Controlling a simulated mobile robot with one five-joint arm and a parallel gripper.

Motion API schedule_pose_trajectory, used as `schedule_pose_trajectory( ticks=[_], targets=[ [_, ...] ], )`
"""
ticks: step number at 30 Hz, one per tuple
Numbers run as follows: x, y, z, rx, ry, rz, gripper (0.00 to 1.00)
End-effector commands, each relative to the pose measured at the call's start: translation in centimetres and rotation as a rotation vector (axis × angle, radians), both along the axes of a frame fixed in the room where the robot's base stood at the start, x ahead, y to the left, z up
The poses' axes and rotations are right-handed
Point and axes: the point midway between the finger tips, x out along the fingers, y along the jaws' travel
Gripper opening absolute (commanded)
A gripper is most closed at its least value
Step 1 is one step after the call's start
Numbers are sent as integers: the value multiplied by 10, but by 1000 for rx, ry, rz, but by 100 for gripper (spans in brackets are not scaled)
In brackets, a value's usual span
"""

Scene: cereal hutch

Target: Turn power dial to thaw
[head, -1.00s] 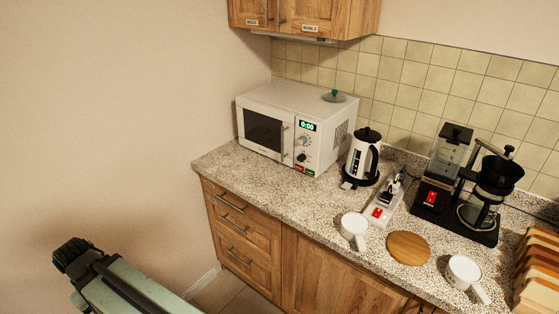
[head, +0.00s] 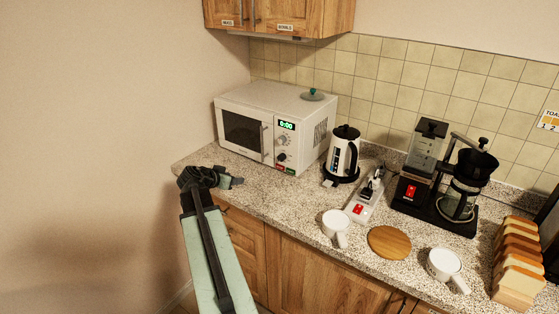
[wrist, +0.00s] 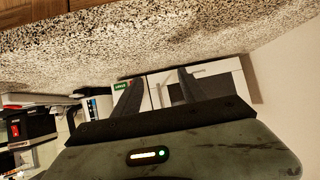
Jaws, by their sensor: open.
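The white microwave (head: 245,130) stands at the left back of the counter, with a green display reading 0:00. Its right-hand panel has a pale upper dial (head: 283,140) and a dark lower dial (head: 281,157); their markings are too small to read, so I cannot tell which is the power dial. My gripper (head: 232,180) is open and empty in front of the microwave at the counter's front edge, apart from the dials. In the wrist view, which looks upside down, my gripper (wrist: 158,88) has its two fingers spread, with the microwave (wrist: 222,75) behind them. The dials are not clear there.
The speckled counter (head: 285,195) runs to the right. A kettle (head: 343,153) stands just right of the microwave. Beyond are a power strip (head: 360,206), a coffee machine (head: 440,180), mugs (head: 335,222) and a wooden disc (head: 389,242). A wall cabinet (head: 290,15) hangs above.

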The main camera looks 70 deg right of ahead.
Motion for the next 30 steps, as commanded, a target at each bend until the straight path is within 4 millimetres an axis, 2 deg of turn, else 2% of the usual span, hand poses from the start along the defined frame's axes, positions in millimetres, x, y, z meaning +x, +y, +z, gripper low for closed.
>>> schedule_pose_trajectory(
  ticks=[1, 3, 6, 7, 9, 16, 25, 30],
  targets=[
    [-35, -37, 11, -63, -38, -74, 50],
    [-70, -69, 25, -136, -81, -142, 50],
    [-101, -93, 36, -199, -117, -191, 50],
    [-105, -96, 38, -210, -122, -199, 50],
    [-111, -100, 41, -222, -130, -208, 50],
    [-112, -110, 35, -222, -130, -210, 50],
    [-122, -158, 13, -219, -130, -210, 50],
    [-126, -171, 10, -219, -129, -208, 50]
  ],
)
